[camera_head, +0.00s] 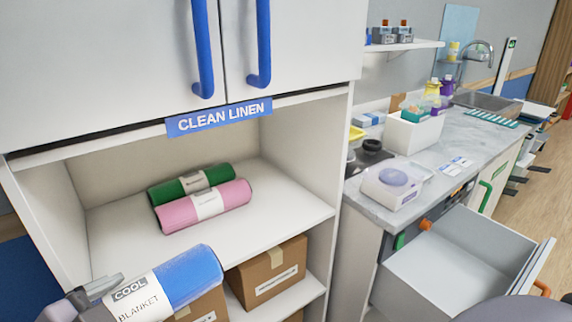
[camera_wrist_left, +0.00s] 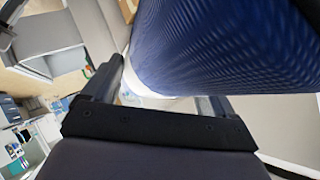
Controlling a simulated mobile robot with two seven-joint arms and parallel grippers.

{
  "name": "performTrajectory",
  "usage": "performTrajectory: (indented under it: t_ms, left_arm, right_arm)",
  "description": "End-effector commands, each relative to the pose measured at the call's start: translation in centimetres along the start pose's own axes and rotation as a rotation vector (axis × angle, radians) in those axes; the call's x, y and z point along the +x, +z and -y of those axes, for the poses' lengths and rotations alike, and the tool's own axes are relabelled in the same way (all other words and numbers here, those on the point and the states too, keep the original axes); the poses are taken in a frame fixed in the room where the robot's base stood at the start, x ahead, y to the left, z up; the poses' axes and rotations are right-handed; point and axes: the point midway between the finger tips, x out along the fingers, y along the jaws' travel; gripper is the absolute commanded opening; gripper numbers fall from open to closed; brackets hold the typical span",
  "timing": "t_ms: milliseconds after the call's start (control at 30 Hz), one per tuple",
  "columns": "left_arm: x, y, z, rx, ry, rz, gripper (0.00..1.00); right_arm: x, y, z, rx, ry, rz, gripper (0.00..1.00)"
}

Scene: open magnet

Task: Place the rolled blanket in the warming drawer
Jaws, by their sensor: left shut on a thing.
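A blue rolled blanket (camera_head: 185,278) with a white band reading "COOL BLANKET" is at the lower left of the head view. My left gripper (camera_head: 88,298) is shut on its banded end, in front of the shelf. The blanket (camera_wrist_left: 230,40) fills the upper right of the left wrist view, between the fingers (camera_wrist_left: 165,100). An open, pale grey drawer (camera_head: 445,272) stands out below the counter at right; its visible floor is empty. Whether it is the warming drawer cannot be read. My right gripper is not in view.
Green (camera_head: 190,183) and pink (camera_head: 205,206) rolls lie on the shelf under the "CLEAN LINEN" sign (camera_head: 218,117). Cardboard boxes (camera_head: 268,270) fill the shelf below. The cabinet's side panel stands between the shelf and the drawer. The counter (camera_head: 425,175) holds a white device and bins.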

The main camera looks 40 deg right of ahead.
Motion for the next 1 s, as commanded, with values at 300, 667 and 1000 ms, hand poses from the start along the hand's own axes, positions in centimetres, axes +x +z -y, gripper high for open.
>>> performTrajectory:
  t_ms: [300,667,1000]
  left_arm:
    - [-3.8,8.4,-1.1,-0.155,-0.209,0.163,0.21]
    - [-8.1,18.0,-2.1,-0.335,-0.460,0.353,0.21]
    - [-9.9,22.1,-2.5,-0.427,-0.578,0.431,0.21]
  right_arm:
    - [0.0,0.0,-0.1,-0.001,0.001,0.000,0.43]
    - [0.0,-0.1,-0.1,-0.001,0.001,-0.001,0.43]
    - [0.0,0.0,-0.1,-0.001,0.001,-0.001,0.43]
